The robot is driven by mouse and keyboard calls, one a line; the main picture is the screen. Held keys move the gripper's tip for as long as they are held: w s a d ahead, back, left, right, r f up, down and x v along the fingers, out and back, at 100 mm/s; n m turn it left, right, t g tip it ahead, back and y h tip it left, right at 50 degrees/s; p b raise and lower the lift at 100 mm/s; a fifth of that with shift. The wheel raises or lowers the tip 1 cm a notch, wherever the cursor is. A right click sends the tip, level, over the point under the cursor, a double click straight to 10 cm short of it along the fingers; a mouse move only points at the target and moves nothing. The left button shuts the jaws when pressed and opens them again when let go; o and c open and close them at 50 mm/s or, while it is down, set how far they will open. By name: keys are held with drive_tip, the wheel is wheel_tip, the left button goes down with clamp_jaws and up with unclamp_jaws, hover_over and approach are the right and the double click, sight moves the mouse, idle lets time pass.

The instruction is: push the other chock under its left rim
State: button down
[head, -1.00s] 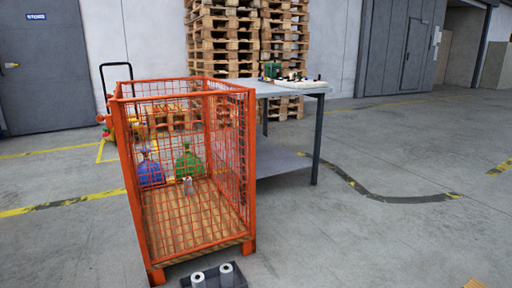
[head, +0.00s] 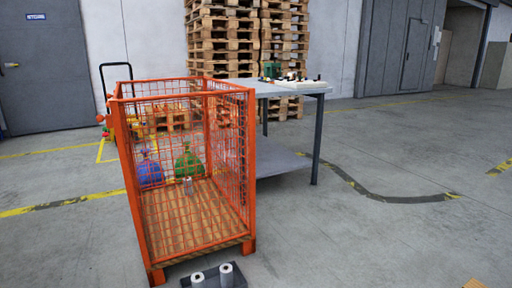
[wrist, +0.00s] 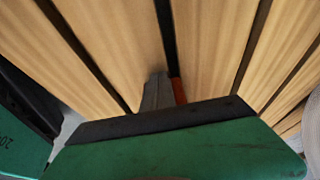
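I cannot make out a chock for certain in either view. In the wrist view, a large green surface with a dark edge strip (wrist: 165,120) fills the lower part, close to the camera. A grey tapered piece (wrist: 156,92) stands against that strip, with a small orange-red piece (wrist: 179,91) to its right. A second green piece with dark marking (wrist: 22,150) is at the lower left. My gripper's fingertips cannot be told apart from these shapes.
Wooden boards with dark gaps (wrist: 215,45) fill the wrist view's background. In the head view, an orange mesh cage (head: 250,150) holds a blue bag (head: 150,172), a green bag (head: 189,163) and a small grey item (head: 188,187). A table (head: 318,89) stands behind right; open floor lies right.

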drive_tip(key=shift+s+d, duration=0.35)
drive_tip(key=shift+s, duration=0.5)
drive_tip(key=shift+w, duration=0.1)
drive_tip(key=shift+w+a+r+p, duration=0.2)
drive_tip(key=shift+w+a+r, duration=0.15)
drive_tip(key=shift+w, duration=0.25)
drive_tip(key=shift+w+a+r+p, duration=0.15)
drive_tip(key=shift+w+a+r, duration=0.15)
drive_tip(key=shift+w, duration=0.3)
drive_tip(key=shift+w+a+r+p, duration=0.25)
drive_tip(key=shift+w+r, duration=0.15)
drive_tip(key=shift+w, duration=0.2)
wheel_tip(320, 180, up, 8)
drive_tip(key=p, duration=0.4)
drive_tip(key=shift+p, duration=0.4)
